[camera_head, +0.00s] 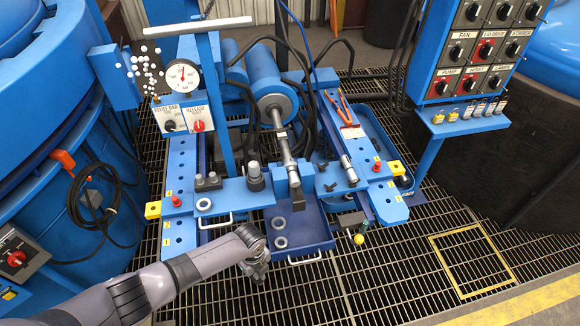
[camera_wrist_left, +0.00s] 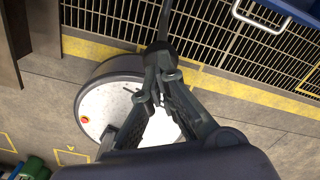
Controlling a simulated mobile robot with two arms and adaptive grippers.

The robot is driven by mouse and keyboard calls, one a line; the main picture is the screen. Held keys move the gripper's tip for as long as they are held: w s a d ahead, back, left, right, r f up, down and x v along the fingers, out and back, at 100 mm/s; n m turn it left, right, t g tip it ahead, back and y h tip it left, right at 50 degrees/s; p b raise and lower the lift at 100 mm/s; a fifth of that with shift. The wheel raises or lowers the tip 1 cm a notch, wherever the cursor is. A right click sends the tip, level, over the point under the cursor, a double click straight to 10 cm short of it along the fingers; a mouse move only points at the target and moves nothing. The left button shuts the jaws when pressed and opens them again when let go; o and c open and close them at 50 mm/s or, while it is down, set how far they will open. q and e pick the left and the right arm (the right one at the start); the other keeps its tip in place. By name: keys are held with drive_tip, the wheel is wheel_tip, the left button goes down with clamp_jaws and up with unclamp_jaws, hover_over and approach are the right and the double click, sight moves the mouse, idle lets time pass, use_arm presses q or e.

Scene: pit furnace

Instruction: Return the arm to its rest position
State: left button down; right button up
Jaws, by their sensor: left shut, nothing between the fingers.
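My left arm comes in from the lower left in the head view. Its gripper (camera_head: 257,267) hangs over the floor grating, in front of the blue machine and just left of the blue tray (camera_head: 306,247). In the left wrist view the gripper (camera_wrist_left: 160,50) has its fingers together with nothing between them. Below it in that view is my round white base (camera_wrist_left: 98,110). My right gripper does not show in either view.
The blue machine (camera_head: 235,190) with a gauge (camera_head: 182,76) stands ahead. A control panel (camera_head: 480,50) is at the right. A blue tank (camera_head: 40,120) with a coiled black cable (camera_head: 92,205) is at the left. The grating (camera_head: 400,270) at front right is clear.

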use_arm(q)
wheel_tip(320, 180, up, 11)
drive_tip(key=w+p, duration=0.2)
drive_tip(key=p, duration=0.6)
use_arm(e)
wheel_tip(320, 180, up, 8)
use_arm(q)
drive_tip(key=f+b, duration=0.3)
drive_tip(key=f, duration=0.1)
drive_tip(key=s+f+b, duration=0.1)
drive_tip(key=f+b, duration=0.2)
drive_tip(key=f, duration=0.1)
drive_tip(key=s+f+b, duration=0.1)
drive_tip(key=f+b, duration=0.2)
drive_tip(key=shift+s+f, duration=0.1)
drive_tip(key=shift+f, duration=0.3)
drive_tip(key=shift+r, duration=0.15)
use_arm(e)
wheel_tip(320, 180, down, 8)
use_arm(q)
drive_tip(key=shift+r+p, duration=0.2)
drive_tip(key=shift+p, duration=0.1)
wheel_tip(320, 180, up, 10)
drive_tip(key=w+p, duration=0.2)
drive_tip(key=p, duration=0.6)
drive_tip(key=shift+w+a+r, duration=0.2)
drive_tip(key=shift+w+a, duration=0.05)
drive_tip(key=shift+a, duration=0.05)
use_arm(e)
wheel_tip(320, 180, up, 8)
